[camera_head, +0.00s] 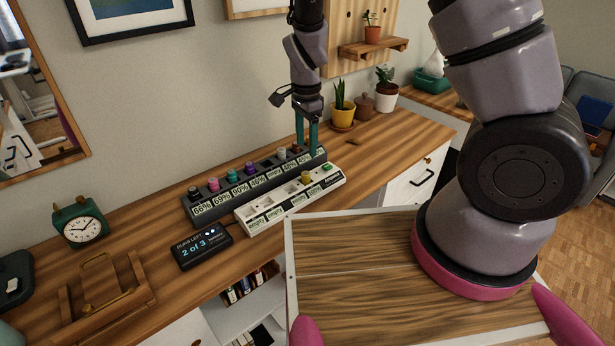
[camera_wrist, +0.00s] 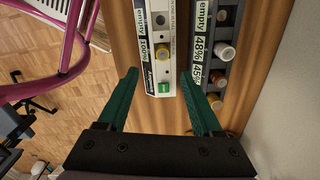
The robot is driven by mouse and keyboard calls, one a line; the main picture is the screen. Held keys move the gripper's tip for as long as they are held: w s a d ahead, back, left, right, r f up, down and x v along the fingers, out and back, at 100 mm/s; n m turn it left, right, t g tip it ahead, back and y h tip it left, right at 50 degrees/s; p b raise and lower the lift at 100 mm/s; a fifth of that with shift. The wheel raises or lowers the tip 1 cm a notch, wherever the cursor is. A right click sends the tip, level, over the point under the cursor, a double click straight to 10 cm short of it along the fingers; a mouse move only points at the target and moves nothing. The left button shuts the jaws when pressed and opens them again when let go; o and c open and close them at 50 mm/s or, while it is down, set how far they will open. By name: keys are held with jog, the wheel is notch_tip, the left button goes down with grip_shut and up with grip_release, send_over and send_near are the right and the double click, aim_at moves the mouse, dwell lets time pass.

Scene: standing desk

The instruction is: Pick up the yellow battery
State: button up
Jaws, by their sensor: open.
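The yellow battery (camera_head: 306,177) stands in a slot of the white charger (camera_head: 258,213), near its green end button. It also shows in the wrist view (camera_wrist: 162,53) as a round yellow top beside a "100%" display. My gripper (camera_head: 307,148) is open and empty, pointing down near the right end of the dark charger. In the wrist view my gripper (camera_wrist: 160,74) has its fingers on either side of the white charger's green-button end. The yellow battery appears just beyond the fingertips, between their lines; no contact shows.
The dark charger (camera_head: 198,219) beside it holds several coloured batteries, close to one finger in the wrist view. A small display box (camera_head: 201,246) lies in front. A yellow plant pot (camera_head: 342,112) stands behind on the right. An alarm clock (camera_head: 81,226) is left.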

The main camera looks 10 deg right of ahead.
aim_at(306, 173)
jog(key=f, duration=0.9)
jog(key=shift+w+a+f, duration=0.1)
jog(key=shift+w+f, duration=0.15)
jog(key=shift+f, duration=0.05)
grip_shut()
